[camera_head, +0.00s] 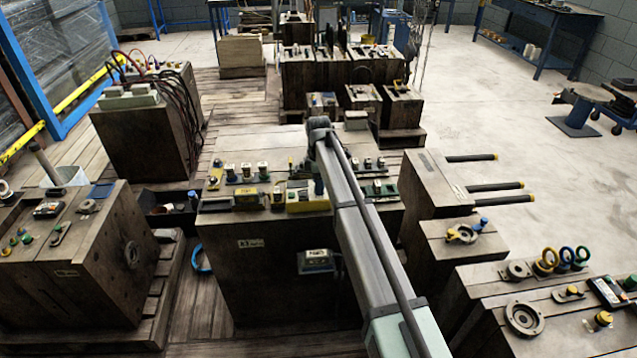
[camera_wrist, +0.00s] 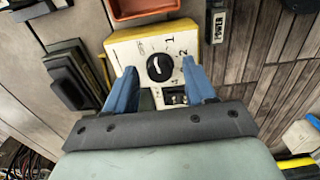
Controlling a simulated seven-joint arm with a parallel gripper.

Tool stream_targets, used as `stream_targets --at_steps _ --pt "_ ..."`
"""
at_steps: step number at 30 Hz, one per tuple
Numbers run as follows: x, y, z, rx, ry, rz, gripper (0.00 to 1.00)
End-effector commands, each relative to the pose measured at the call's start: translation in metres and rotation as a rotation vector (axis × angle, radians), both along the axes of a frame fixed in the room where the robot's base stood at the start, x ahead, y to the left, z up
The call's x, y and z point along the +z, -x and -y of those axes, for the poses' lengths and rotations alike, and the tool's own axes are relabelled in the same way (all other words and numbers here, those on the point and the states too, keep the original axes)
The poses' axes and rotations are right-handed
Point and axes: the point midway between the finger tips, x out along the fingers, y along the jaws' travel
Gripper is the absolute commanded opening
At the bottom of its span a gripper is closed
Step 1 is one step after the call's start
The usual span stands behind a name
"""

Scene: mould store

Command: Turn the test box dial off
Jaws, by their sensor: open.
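The test box in the wrist view has a pale face (camera_wrist: 121,51) with yellow edges. Its round black dial (camera_wrist: 160,67) sits near the middle, with a pale mark on the knob. Numbers 1 and 2 are printed at its right; I cannot read the small print at the upper left or tell the setting. My gripper (camera_wrist: 161,66) is open, its blue fingers apart on either side of the dial. I cannot tell whether they touch it. The lower face is partly covered by the gripper. In the head view my arm hides most of the gripper.
An orange-red tray (camera_wrist: 142,8) lies just beyond the box. A dark device (camera_wrist: 72,78) stands close at left, and a black POWER block (camera_wrist: 218,25) at right. The wooden block top (camera_head: 228,213) holds several other small fixtures around my arm.

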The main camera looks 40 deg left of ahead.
Motion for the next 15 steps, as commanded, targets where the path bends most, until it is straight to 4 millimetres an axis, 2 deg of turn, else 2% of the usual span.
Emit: stream_targets --at_steps 4,8,15 --pt "0.003 0.0 0.0 0.0 0.0 0.0 0.55" --pt "0.016 0.0 0.0 0.0 -0.001 0.001 0.55" --pt "0.061 -0.001 -0.001 0.0 -0.002 0.002 0.55"
